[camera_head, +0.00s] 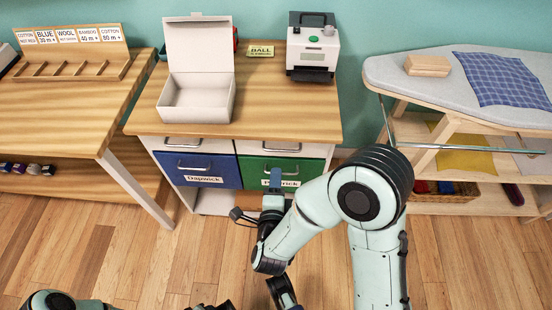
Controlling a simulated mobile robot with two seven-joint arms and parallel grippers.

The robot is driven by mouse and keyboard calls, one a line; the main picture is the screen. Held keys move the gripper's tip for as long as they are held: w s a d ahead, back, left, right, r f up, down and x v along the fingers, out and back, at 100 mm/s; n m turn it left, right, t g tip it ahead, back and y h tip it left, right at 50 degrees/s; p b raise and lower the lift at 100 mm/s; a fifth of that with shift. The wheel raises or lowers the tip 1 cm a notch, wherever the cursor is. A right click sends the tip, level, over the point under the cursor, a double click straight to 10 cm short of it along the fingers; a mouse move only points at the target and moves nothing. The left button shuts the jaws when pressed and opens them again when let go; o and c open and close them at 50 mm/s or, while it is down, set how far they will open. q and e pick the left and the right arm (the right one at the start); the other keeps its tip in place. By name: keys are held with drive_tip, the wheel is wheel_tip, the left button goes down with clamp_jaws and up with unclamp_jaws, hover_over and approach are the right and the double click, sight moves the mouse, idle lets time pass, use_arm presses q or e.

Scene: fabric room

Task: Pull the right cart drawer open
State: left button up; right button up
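The cart (325,118) stands against the wall with a wood top. Its right lower drawer (310,170) has a green front with a white label and a metal handle, and looks shut. My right gripper (275,180) is in front of this green front, at its label and handle. It hides part of both, and I cannot tell whether the fingers are around the handle. The left lower drawer (225,170) has a blue front and looks shut.
An open white box (198,115) and a white label printer (313,50) stand on the cart. A wood table (65,110) is at left. An ironing board (420,75) over a shelf is at right. The wood floor before the cart is clear.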

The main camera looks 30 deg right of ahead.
drive_tip(key=x, duration=1.1)
drive_tip(key=shift+a+r, duration=0.1)
drive_tip(key=shift+a, duration=0.05)
clamp_jaws()
idle(0.9)
